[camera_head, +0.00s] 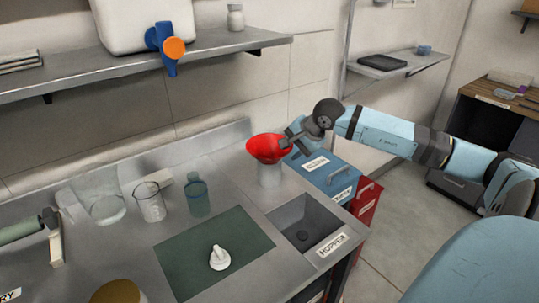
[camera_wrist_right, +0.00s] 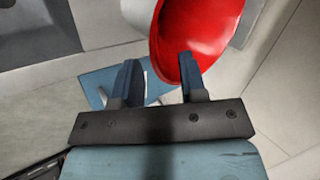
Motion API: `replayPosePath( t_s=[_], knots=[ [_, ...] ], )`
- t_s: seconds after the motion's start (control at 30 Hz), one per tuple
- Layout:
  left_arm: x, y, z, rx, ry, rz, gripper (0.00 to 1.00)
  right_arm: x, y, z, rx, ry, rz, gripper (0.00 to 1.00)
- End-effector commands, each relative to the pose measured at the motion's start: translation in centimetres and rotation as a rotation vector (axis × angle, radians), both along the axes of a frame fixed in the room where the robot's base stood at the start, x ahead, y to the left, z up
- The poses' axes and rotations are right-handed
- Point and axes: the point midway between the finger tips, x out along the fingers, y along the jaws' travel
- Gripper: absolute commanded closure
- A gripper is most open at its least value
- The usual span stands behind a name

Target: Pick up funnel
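The red funnel (camera_head: 266,149) sits upright on top of a pale cylindrical container (camera_head: 270,175) at the back right of the counter. In the right wrist view the funnel (camera_wrist_right: 205,30) fills the upper middle, its red inside showing. My right gripper (camera_head: 290,138) reaches in from the right at the funnel's rim. Its two fingers (camera_wrist_right: 160,78) are apart. The right-hand finger overlaps the funnel in the picture and the left-hand one is outside the rim; I cannot tell whether either touches. My left gripper is not in view.
A sunken hopper (camera_head: 305,222) lies in front of the container. A green mat (camera_head: 190,265) with a white piece (camera_head: 219,258), a beaker (camera_head: 150,202) and a greenish bottle (camera_head: 197,195) stand to the left.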

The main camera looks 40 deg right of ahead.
Motion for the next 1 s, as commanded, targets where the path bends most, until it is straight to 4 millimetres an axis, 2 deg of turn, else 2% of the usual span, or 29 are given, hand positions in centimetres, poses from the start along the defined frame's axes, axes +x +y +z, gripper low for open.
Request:
replayPosePath(
  t_s=[0.23, 0.5, 0.53, 0.67, 0.7, 1.0],
  knots=[
    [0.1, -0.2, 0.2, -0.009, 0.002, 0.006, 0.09, 1.7, 0.5, -2.2, 0.003, 0.0, 0.0, 0.61],
    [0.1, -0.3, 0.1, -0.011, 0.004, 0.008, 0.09, 1.8, 0.5, -2.5, 0.0, 0.0, 0.0, 0.61],
    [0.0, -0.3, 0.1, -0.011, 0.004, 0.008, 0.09, 1.8, 0.5, -2.5, 0.0, 0.0, 0.0, 0.66],
    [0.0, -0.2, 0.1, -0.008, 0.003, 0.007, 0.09, 1.8, 0.5, -2.5, 0.0, 0.0, 0.0, 0.96],
    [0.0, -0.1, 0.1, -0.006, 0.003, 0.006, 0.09, 1.8, 0.5, -2.5, 0.001, 0.001, 0.001, 1.0],
    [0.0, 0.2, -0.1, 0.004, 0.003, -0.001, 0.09, 1.8, 0.5, -2.5, 0.0, 0.001, 0.0, 1.0]
  ],
)
